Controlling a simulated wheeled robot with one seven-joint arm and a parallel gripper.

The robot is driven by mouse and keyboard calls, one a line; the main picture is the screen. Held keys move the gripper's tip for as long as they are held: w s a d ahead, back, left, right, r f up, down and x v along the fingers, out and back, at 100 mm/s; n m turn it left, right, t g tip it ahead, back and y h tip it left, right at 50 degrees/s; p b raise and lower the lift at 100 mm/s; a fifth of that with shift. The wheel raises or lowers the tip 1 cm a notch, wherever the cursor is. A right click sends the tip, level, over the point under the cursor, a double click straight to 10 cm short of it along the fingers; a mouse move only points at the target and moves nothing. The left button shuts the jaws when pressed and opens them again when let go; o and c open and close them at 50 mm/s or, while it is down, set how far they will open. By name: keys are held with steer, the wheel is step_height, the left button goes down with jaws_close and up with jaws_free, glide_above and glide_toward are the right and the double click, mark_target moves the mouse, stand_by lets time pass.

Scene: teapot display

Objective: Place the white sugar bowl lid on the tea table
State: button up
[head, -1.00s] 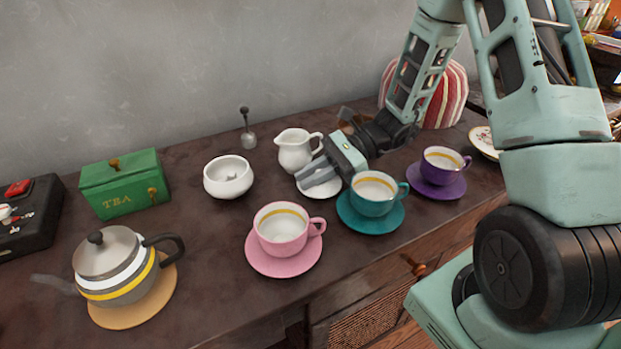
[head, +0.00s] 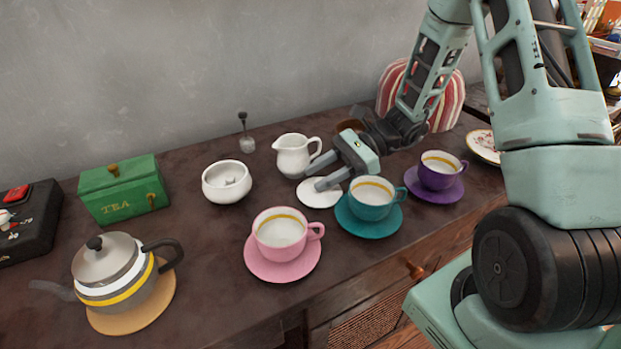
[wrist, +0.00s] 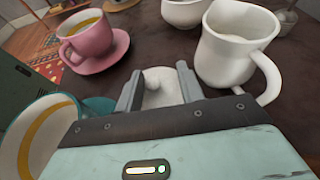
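The white sugar bowl lid (head: 317,199) lies flat on the dark tea table (head: 205,250), between the white milk jug and the teal saucer. It also shows in the wrist view (wrist: 165,97), knob up. My gripper (head: 313,180) is at the lid. In the wrist view its two fingers (wrist: 159,72) are spread apart, one on each side of the lid's knob, with a gap to the knob on both sides. The white sugar bowl (head: 227,194) stands uncovered on the table to the left; its inside shows.
The milk jug (head: 293,160) stands close behind the gripper. The teal cup (head: 371,203) is close in front. A pink cup (head: 279,240), purple cup (head: 437,177), teapot (head: 112,280) and green tea box (head: 122,195) stand around. Bare table lies between teapot and sugar bowl.

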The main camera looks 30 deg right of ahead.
steer(key=v, duration=0.9)
steer(key=shift+p, duration=0.4)
steer(key=shift+w, duration=0.1)
